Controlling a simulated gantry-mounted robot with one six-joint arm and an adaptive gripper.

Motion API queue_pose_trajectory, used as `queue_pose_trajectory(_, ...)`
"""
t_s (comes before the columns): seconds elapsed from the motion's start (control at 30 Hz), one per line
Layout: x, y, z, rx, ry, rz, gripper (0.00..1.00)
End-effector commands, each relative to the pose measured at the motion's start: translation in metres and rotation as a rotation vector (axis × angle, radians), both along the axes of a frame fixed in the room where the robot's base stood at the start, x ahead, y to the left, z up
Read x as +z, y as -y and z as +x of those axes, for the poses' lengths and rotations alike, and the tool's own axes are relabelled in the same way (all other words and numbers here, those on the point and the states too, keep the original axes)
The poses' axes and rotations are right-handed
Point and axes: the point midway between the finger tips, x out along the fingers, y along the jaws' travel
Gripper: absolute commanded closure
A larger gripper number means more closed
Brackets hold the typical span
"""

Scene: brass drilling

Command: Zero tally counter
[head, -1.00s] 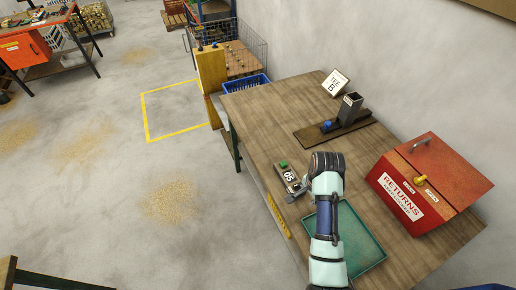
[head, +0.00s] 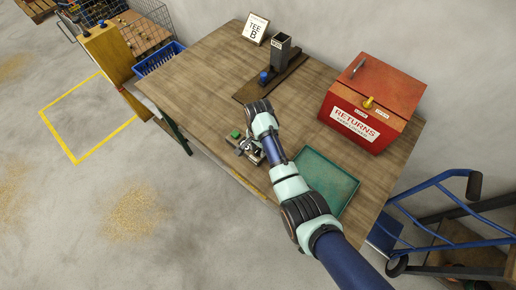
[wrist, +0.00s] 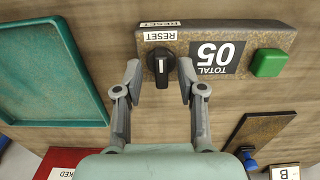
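The tally counter (wrist: 290,40) is a grey-brown box on the wooden table. In the wrist view its display (wrist: 217,58) reads "TOTAL 05", upside down. A black reset knob (wrist: 161,66) with a white line sits beside a RESET label, and a green button (wrist: 269,63) is at the other end. My gripper (wrist: 158,80) is open, its two fingers on either side of the knob with visible gaps. In the head view the counter's green button (head: 235,134) shows, while my gripper (head: 248,149) covers much of the rest.
A green tray (head: 348,203) lies close beside the counter. A red RETURNS box (head: 385,85) stands behind it. A dark board (head: 295,70) with an upright metal chute and a "TEE B" sign (head: 256,28) are at the back.

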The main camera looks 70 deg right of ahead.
Motion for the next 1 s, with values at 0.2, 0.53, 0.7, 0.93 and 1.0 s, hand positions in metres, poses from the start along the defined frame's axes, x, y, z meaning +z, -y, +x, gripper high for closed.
queue_pose_trajectory(0.2, -0.0009, 0.0001, 0.0002, 0.0, 0.001, 0.0, 0.6)
queue_pose_trajectory(0.53, -0.0007, 0.0, 0.0001, 0.0, 0.0, 0.0, 1.0)
queue_pose_trajectory(0.7, -0.0004, 0.0, 0.0001, 0.003, 0.0, 0.0, 1.0)
queue_pose_trajectory(0.93, 0.0008, 0.0, 0.0001, 0.057, 0.0, 0.0, 1.0)
queue_pose_trajectory(1.0, 0.0014, 0.0, 0.0, 0.093, -0.001, 0.0, 1.0)
